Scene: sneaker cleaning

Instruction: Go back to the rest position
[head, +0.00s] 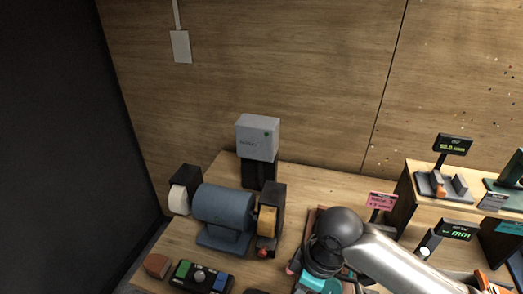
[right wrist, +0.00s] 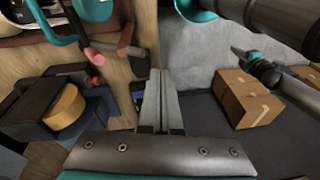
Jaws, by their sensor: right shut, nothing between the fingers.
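My right arm comes in from the lower right of the head view, with its dark round joint over the front of the workbench (head: 185,246). Its fingers cannot be made out there. In the right wrist view my right gripper (right wrist: 160,90) is shut and empty, its two grey fingers together. It points past the bench edge, with the tan wheel (right wrist: 65,105) to its left and dark floor to its right. My left gripper is not seen; dark and teal parts at the upper right of the wrist view are unclear.
A blue two-wheeled machine (head: 223,209) stands on the bench, with a grey box (head: 257,137) on a black stand behind it. In front lie a button panel (head: 203,277) and a brown block (head: 157,265). A shelf (head: 432,200) with small displays is right. A cardboard box (right wrist: 240,95) sits beyond the bench.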

